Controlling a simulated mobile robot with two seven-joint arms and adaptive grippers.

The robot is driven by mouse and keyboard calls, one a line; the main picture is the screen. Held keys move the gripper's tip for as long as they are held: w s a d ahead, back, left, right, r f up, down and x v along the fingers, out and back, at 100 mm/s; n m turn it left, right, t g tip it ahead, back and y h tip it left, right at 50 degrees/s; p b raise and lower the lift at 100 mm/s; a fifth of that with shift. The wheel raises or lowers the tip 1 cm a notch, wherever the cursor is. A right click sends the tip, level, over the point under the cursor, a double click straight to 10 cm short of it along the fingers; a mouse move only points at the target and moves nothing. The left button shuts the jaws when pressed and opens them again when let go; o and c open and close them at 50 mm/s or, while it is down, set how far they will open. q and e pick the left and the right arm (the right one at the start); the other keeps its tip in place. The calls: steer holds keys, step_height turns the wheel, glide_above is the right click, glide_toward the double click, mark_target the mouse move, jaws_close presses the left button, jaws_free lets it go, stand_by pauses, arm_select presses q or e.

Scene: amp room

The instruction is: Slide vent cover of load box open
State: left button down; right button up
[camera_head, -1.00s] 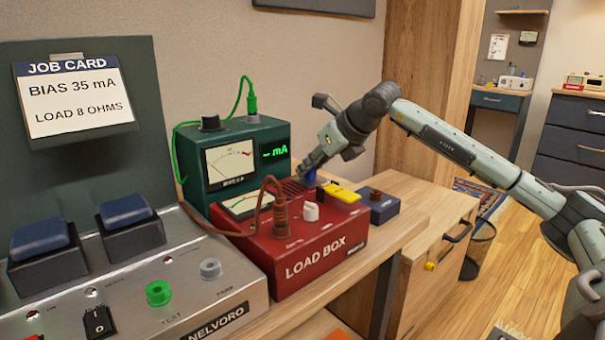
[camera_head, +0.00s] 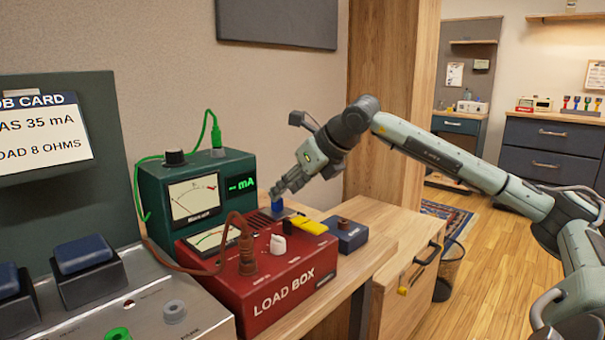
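The red load box (camera_head: 291,283) stands on the bench in front of the green meter. On its top rear right is a dark slatted vent area (camera_head: 262,218) with a small blue tab (camera_head: 277,204) beside it. Which part is the sliding cover is too small to tell. My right gripper (camera_head: 275,191) reaches in from the right, its fingertips just above the blue tab. Contact and finger opening cannot be made out. My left gripper is not in view.
A brown cable with a plug (camera_head: 246,258), a white knob (camera_head: 278,245) and a yellow part (camera_head: 310,227) crowd the box top. A small blue box (camera_head: 346,237) stands right of it. The green meter (camera_head: 193,205) stands behind. Bare wood bench lies farther right.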

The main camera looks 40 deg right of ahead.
steer(key=v, duration=0.7)
steer(key=shift+s+r, duration=0.25)
stand_by(0.5)
